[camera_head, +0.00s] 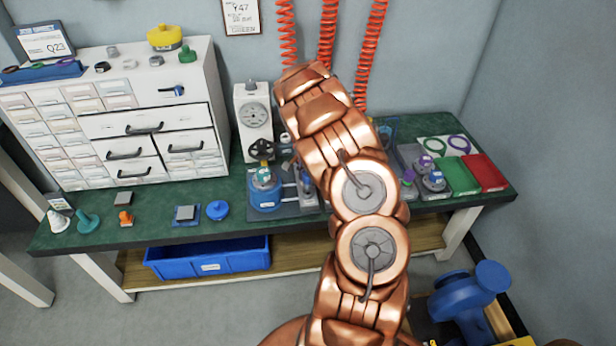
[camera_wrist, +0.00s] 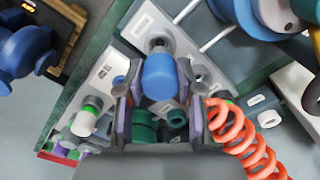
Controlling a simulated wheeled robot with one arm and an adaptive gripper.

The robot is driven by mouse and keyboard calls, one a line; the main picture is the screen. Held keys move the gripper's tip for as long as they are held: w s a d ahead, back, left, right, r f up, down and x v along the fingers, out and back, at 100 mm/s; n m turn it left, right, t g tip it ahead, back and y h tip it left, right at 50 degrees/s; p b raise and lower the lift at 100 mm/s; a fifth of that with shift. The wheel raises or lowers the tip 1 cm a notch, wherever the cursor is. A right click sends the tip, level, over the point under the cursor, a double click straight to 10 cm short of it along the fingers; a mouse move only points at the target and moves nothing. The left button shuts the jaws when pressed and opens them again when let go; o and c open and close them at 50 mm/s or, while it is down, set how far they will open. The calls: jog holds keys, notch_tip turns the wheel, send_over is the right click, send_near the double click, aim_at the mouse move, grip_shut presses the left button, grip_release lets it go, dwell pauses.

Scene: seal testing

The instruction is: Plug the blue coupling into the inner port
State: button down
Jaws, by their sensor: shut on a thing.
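In the wrist view, a blue coupling (camera_wrist: 160,78) sits between the two fingers of my gripper (camera_wrist: 160,92), which is shut on it. The coupling's far end points at a round dark fitting (camera_wrist: 158,44) on a pale grey panel. I cannot tell whether the coupling is seated there or only close to it, nor whether this fitting is the inner port. Green cylindrical parts (camera_wrist: 145,132) show below the coupling, between the fingers. In the head view my arm hides the gripper, the coupling and the ports.
A red-orange coiled hose (camera_wrist: 240,138) hangs close beside the right finger. A white fitting with a green ring (camera_wrist: 86,118) is at left. On the green bench (camera_head: 160,233) stand a blue pump-like unit (camera_head: 265,192), a white gauge box (camera_head: 252,115) and a red tray (camera_head: 484,172).

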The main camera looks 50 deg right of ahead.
jog(key=shift+f+b, duration=0.9)
jog(key=shift+f, duration=0.5)
dwell(0.9)
jog(key=c, duration=0.7)
grip_release()
notch_tip(320, 180, up, 10)
jog(key=shift+r, duration=1)
